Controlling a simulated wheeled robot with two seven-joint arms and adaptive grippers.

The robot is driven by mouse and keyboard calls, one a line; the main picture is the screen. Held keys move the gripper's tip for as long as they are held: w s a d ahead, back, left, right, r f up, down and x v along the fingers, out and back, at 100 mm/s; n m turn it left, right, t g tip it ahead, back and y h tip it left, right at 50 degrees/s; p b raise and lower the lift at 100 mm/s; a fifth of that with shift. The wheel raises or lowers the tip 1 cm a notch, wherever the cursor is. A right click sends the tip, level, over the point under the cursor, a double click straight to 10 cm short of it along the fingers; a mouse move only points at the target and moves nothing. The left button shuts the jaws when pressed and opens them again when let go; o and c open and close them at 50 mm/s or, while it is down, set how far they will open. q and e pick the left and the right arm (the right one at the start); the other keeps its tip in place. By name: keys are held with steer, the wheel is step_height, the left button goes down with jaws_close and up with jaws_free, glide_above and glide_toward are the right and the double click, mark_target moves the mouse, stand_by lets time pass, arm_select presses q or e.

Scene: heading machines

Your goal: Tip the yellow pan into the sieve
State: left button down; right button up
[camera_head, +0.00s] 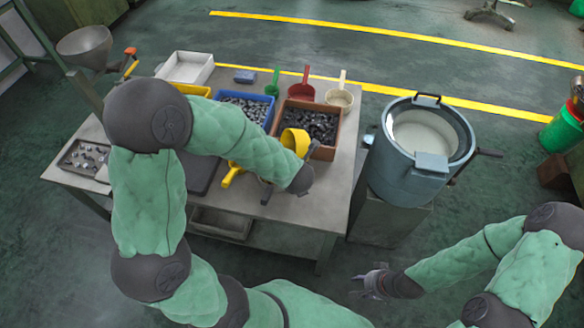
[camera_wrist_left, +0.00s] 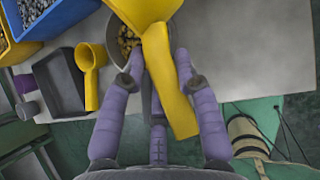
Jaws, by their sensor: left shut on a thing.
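The yellow pan (camera_head: 296,140) is held above the table's front right part and looks tilted. In the left wrist view its yellow handle (camera_wrist_left: 170,90) runs between the fingers of my left gripper (camera_wrist_left: 160,62), which is shut on it. Below the pan, a round grey vessel that looks like the sieve (camera_wrist_left: 112,42) holds small brass-coloured pieces. The pan covers part of it, and I cannot make it out in the head view. My right gripper (camera_head: 374,280) is empty and open, low in front of the table, away from the pan.
A smaller yellow scoop (camera_head: 230,177) lies left of the pan, beside a dark tray (camera_wrist_left: 62,82). Blue (camera_head: 262,103) and brown (camera_head: 329,152) bins of metal parts stand behind. A grey drum machine (camera_head: 412,185) stands right of the table.

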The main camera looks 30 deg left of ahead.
arm_select(q)
steer(key=w+d+r+m+g+y+p, duration=0.2)
steer(key=w+d+m+g+y+p, duration=0.2)
steer(key=p, duration=0.9)
steer(key=shift+r+g+y+p, duration=0.15)
steer(key=shift+g+y+p, duration=0.25)
steer(key=shift+g+y, duration=1.6)
steer(key=shift+t+y, duration=0.4)
steer(key=shift+t, duration=0.1)
steer(key=shift+d, duration=0.1)
